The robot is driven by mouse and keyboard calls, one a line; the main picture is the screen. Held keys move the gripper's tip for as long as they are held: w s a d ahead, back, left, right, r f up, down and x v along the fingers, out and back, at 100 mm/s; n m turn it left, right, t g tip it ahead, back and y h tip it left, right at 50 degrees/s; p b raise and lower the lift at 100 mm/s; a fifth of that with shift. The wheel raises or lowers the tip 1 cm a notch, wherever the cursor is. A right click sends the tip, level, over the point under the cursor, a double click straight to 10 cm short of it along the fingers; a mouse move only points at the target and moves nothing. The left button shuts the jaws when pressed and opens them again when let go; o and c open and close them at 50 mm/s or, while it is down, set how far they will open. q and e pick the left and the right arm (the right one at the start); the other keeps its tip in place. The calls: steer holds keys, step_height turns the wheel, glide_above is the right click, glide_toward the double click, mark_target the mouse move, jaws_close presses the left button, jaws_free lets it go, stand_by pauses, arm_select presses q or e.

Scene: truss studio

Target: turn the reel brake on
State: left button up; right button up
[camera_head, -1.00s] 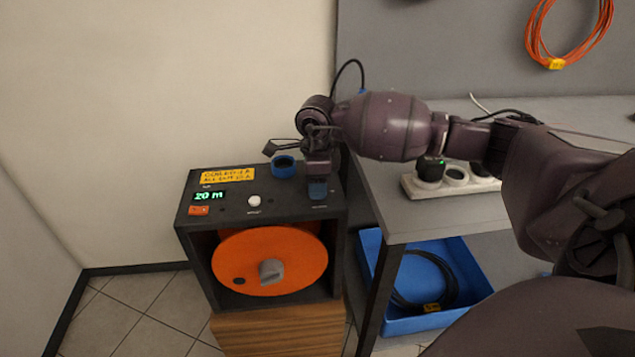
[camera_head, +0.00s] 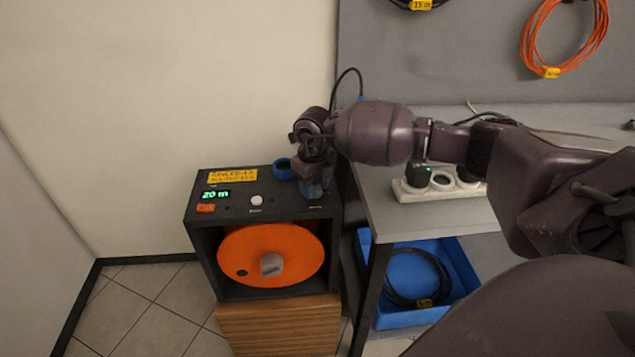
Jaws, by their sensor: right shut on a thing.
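The reel unit is a black box (camera_head: 200,263) with an orange reel (camera_head: 290,252) and a grey hub knob (camera_head: 271,264) in its open front. Its top panel bears a green "20 m" display (camera_head: 216,194), a small orange button (camera_head: 206,208), a white button (camera_head: 257,201) and a blue ring (camera_head: 283,168). My right gripper (camera_head: 314,190) points down at the right end of the panel. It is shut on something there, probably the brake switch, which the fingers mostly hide. I cannot tell the switch's position. My left gripper is not in view.
A grey workbench (camera_head: 400,230) stands right of the box, with a white power strip (camera_head: 408,193) on it. A blue bin (camera_head: 462,262) with a coiled black cable sits below. An orange cable coil (camera_head: 530,50) hangs on the back panel. The left floor (camera_head: 130,310) is clear.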

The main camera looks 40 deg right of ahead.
steer(key=m, duration=0.1)
steer(key=m+p, duration=0.1)
steer(key=m, duration=0.1)
steer(key=shift+r+p, duration=0.25)
steer(key=shift+p, duration=0.05)
steer(key=shift+m+p, duration=0.45)
steer(key=shift+m, duration=0.25)
steer(key=shift+f+m+p, duration=0.25)
steer(key=shift+m+p, duration=0.55)
steer(key=shift+m, duration=0.5)
steer(key=o, duration=0.9)
